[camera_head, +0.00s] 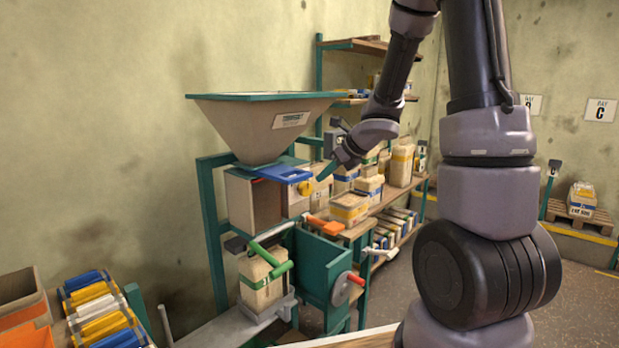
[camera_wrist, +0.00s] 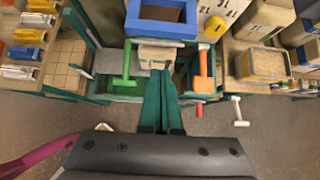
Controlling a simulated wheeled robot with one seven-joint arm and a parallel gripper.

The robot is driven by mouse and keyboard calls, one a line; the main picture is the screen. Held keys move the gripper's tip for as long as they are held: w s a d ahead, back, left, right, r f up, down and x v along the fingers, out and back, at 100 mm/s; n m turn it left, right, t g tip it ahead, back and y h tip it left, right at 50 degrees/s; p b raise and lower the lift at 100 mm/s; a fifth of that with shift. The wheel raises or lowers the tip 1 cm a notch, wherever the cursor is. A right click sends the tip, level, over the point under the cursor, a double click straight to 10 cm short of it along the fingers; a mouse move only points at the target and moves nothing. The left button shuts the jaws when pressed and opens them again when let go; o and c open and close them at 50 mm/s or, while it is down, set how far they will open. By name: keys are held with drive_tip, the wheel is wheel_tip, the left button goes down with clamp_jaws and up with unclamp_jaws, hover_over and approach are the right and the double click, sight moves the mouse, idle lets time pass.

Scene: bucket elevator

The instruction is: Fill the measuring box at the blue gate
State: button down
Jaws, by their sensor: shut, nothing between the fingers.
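A blue gate (camera_head: 285,173) sits under the beige hopper (camera_head: 270,130) on the green frame. Below it is a box-like housing with an open dark side (camera_head: 252,202), which I take for the measuring box; its fill level cannot be told. In the wrist view, a blue rectangular frame (camera_wrist: 161,27) surrounds a brown interior at the top. My gripper (camera_head: 324,173) is just right of the blue gate; contact cannot be told. In the wrist view, its green fingers (camera_wrist: 160,75) are together and empty, pointing at a pale block (camera_wrist: 160,53) below the blue frame.
A green handle (camera_head: 268,258) and an orange handle (camera_head: 325,225) stand below. A sack (camera_head: 262,282) rests under the frame. A red-knobbed wheel (camera_head: 347,288) projects from the green bin. Shelves with packages (camera_head: 350,208) stand close on the right; coloured packs (camera_head: 98,305) lie left.

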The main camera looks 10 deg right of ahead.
sight(295, 172)
drive_tip(key=shift+w+a+f, duration=0.3)
drive_tip(key=shift+w+a, duration=0.3)
drive_tip(key=shift+w, duration=0.2)
drive_tip(key=shift+w+a+f, duration=0.25)
drive_tip(key=shift+w+a, duration=0.3)
drive_tip(key=shift+w, duration=0.2)
drive_tip(key=shift+w+a+f, duration=0.3)
drive_tip(key=shift+w+a, duration=0.3)
drive_tip(key=shift+w, duration=0.2)
drive_tip(key=w+a, duration=0.1)
drive_tip(key=w, duration=0.1)
drive_tip(key=w+a, duration=0.2)
drive_tip(key=shift+w+a+r, duration=0.1)
drive_tip(key=shift+w+a, duration=0.05)
drive_tip(key=shift+w, duration=0.05)
